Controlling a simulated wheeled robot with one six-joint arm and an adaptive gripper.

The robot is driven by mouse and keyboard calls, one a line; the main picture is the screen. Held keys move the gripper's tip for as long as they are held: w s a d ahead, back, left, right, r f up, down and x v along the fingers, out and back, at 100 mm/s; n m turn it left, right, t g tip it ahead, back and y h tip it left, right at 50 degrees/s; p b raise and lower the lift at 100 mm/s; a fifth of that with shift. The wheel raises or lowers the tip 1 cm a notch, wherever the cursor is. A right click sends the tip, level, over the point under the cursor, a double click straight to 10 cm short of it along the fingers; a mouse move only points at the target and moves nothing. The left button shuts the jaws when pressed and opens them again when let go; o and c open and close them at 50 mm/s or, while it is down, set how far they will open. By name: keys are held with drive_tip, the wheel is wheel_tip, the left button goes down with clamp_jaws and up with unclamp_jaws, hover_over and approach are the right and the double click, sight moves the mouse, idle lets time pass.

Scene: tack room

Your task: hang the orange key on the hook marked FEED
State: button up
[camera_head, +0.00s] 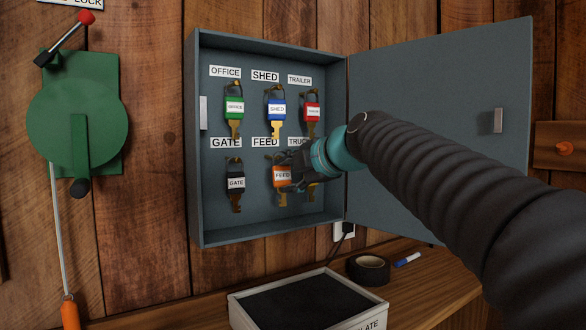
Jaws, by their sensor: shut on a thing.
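The orange key (282,176), tagged FEED, is in the open key cabinet (192,190), below the label FEED (265,142). My gripper (290,170) is shut on the orange key, reaching in from the right. The key hangs roughly upright near the FEED hook. The hook is mostly hidden by my gripper and the key, and I cannot tell whether the key's ring is around it. Another key partly shows behind my gripper under the label TRUCK, which is partly covered by my arm.
Green (234,108), blue (277,109) and red (312,112) keys hang in the upper row; a black key (236,183) hangs under GATE. The cabinet door (440,90) stands open at right. Below are a black-lined tray (240,312), tape (368,269) and a marker (408,259).

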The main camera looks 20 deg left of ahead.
sight(285, 178)
drive_tip(key=shift+w+a+r+p, duration=0.2)
drive_tip(key=shift+w+a+p, duration=0.05)
drive_tip(key=shift+p, duration=0.2)
drive_tip(key=shift+w+a+f+b, duration=0.1)
drive_tip(key=shift+f+b, duration=0.15)
drive_tip(key=shift+b, duration=0.15)
drive_tip(key=shift+w+a+f+b, duration=0.25)
drive_tip(key=shift+a+b, duration=0.05)
drive_tip(key=shift+a, duration=0.05)
clamp_jaws()
drive_tip(key=shift+f, duration=0.25)
drive_tip(key=o, duration=1.2)
unclamp_jaws()
drive_tip(key=shift+a+f, duration=0.1)
drive_tip(key=shift+a, duration=0.1)
drive_tip(key=shift+c, duration=0.2)
drive_tip(key=shift+o, duration=1.4)
drive_tip(key=shift+w+a+f, duration=0.1)
drive_tip(key=shift+w+a, duration=0.05)
drive_tip(key=shift+a, duration=0.05)
drive_tip(key=shift+d+r, duration=0.3)
drive_tip(key=shift+r, duration=0.05)
